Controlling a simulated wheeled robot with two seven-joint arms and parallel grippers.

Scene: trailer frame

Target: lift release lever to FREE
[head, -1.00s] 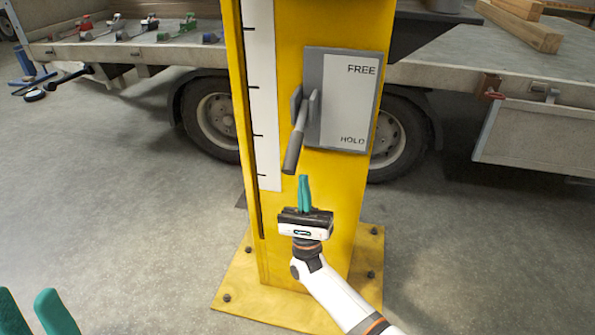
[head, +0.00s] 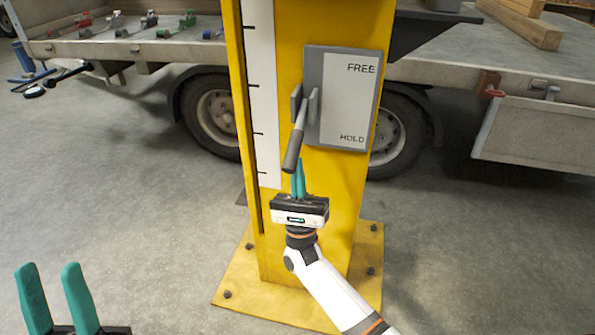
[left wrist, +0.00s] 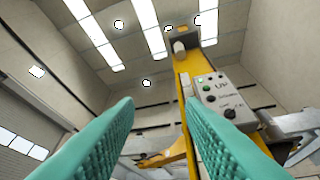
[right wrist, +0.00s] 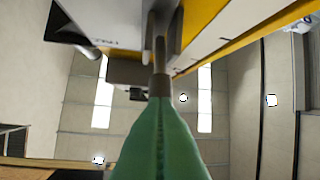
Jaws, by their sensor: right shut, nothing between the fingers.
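The release lever (head: 296,143) is a grey handle on a bracket at the left of the FREE/HOLD plate (head: 345,100), on the yellow post. It hangs downward, its dark grip near the HOLD end. My right gripper (head: 298,178) is shut, with its teal fingertips pointing up just below the lever's grip; whether they touch it I cannot tell. In the right wrist view the closed fingers (right wrist: 160,125) point at the lever (right wrist: 160,55). My left gripper (head: 60,295) is open and empty at the lower left; its spread fingers (left wrist: 155,135) also show in the left wrist view.
The yellow post (head: 335,215) stands on a bolted yellow base plate (head: 240,290). A flatbed trailer (head: 140,50) with wheels is behind it, with ratchet straps and timber (head: 525,28) on top. The grey floor (head: 150,190) left of the post is clear.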

